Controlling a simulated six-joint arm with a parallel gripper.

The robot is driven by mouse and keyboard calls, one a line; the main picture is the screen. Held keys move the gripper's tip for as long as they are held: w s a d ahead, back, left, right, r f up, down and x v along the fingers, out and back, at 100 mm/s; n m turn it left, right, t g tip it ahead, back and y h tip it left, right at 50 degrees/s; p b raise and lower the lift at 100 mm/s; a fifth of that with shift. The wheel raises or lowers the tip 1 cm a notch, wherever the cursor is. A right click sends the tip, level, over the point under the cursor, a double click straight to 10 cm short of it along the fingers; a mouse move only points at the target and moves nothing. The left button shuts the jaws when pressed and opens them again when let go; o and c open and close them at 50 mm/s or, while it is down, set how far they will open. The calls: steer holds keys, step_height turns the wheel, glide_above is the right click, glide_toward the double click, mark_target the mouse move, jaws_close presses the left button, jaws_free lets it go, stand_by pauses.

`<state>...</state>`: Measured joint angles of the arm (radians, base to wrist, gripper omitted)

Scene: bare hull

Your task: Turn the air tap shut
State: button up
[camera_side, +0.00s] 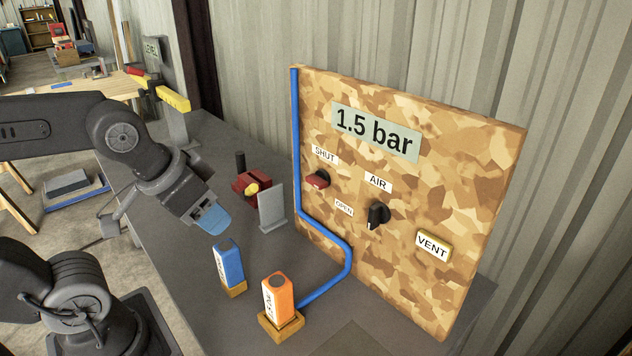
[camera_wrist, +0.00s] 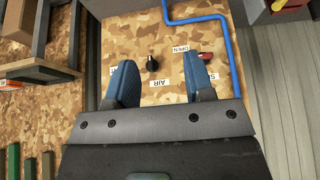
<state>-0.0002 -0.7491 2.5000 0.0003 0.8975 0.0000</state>
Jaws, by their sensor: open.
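A camouflage-patterned board (camera_side: 460,165) stands upright at the right. A black knob (camera_side: 378,215) sits under an AIR label (camera_side: 378,181); its pale mark points down in the side view. A small red handle (camera_side: 318,180) is to its left, between a SHUT label (camera_side: 325,154) and an OPEN label (camera_side: 344,208). The wrist view shows the black knob (camera_wrist: 152,64) and red handle (camera_wrist: 205,57) upside down. My gripper (camera_side: 211,216) is open and empty, left of the board and apart from it; its blue fingers (camera_wrist: 160,82) spread in the wrist view.
Blue (camera_side: 229,262) and orange (camera_side: 278,297) blocks stand in front. A grey plate (camera_side: 272,207) and red vice (camera_side: 247,184) stand behind.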

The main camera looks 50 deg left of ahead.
steer(key=o, duration=0.6)
steer(key=w+a+f+t+y, duration=0.1)
steer(key=w+a+f+t, duration=0.1)
steer(key=w, duration=0.7)
steer(key=shift+w+a+t, duration=0.2)
steer(key=shift+a+t, duration=0.1)
steer(key=shift+a, duration=0.3)
steer(key=shift+o, duration=0.3)
steer(key=w+a+f+t, duration=0.2)
steer(key=w+a+f, duration=0.1)
steer(key=w, duration=0.5)
steer(key=shift+w+a+t+y, duration=0.15)
steer(key=shift+a+t+y, duration=0.1)
steer(key=shift+t+y, duration=0.15)
steer(key=t, duration=0.3)
glide_toward(312, 182)
steer(key=w, duration=0.2)
step_height(312, 182, down, 3)
steer(key=w+a+t+h, duration=0.1)
steer(key=t+h, duration=0.1)
steer(key=t, duration=0.2)
steer(key=w, duration=0.7)
steer(key=shift+w+a+f, duration=0.1)
steer(key=shift+w+f, duration=0.05)
steer(key=shift+w, duration=0.15)
steer(key=shift+c, duration=0.2)
steer(key=c, duration=0.9)
